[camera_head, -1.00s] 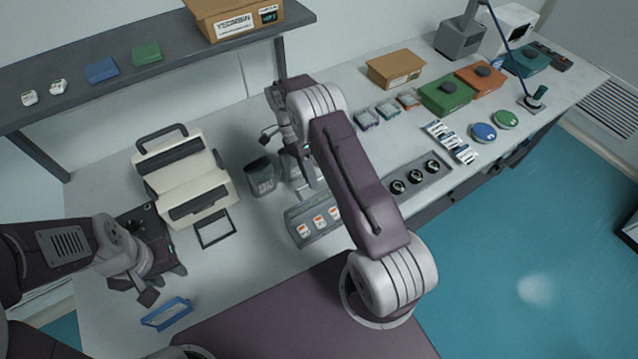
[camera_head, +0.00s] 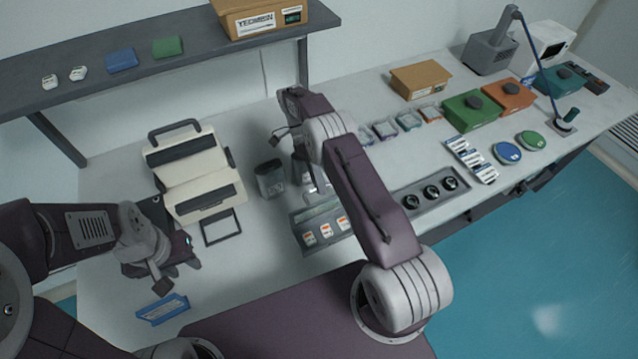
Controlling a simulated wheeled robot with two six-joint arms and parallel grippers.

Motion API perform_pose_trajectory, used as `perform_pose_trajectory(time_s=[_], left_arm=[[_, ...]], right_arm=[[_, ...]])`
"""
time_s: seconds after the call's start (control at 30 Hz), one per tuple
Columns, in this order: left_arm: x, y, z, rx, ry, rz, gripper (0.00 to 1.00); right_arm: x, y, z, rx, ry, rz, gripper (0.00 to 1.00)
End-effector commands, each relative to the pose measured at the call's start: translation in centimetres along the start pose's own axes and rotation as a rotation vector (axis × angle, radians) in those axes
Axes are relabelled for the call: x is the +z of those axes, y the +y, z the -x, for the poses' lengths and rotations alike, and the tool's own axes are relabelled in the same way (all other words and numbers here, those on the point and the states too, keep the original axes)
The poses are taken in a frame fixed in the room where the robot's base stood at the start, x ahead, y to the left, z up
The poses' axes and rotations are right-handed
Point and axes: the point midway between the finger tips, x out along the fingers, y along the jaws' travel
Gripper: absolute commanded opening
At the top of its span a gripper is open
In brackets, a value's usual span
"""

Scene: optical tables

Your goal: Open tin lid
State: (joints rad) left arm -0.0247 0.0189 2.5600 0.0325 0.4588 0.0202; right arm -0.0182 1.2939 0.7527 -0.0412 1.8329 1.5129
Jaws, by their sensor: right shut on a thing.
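A small dark jar or tin (camera_head: 270,180) stands upright on the table, left of my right gripper (camera_head: 313,183). My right gripper points down behind the grey slotted tray. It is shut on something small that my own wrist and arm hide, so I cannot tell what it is. A round blue tin (camera_head: 507,153) and a round green tin (camera_head: 530,140) lie at the right of the table, apart from both grippers. My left gripper (camera_head: 179,275) hangs over the left of the table, fingers apart and empty, above the blue frame-like holder (camera_head: 163,309).
An open cream case (camera_head: 190,165) stands behind my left gripper, with a black frame (camera_head: 221,227) in front. The grey slotted tray (camera_head: 300,225) holds orange-and-white items. A tray with black rings (camera_head: 412,212) lies to the right. A shelf (camera_head: 200,62) overhangs the back left.

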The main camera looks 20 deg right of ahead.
Motion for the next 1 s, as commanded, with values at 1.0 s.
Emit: perform_pose_trajectory(time_s=[1.0], left_arm=[[0.2,0.0,-2.2,0.0,0.0,0.0,0.36]], right_arm=[[-2.2,6.7,2.3,-0.002,-0.001,-0.002,0.33]])
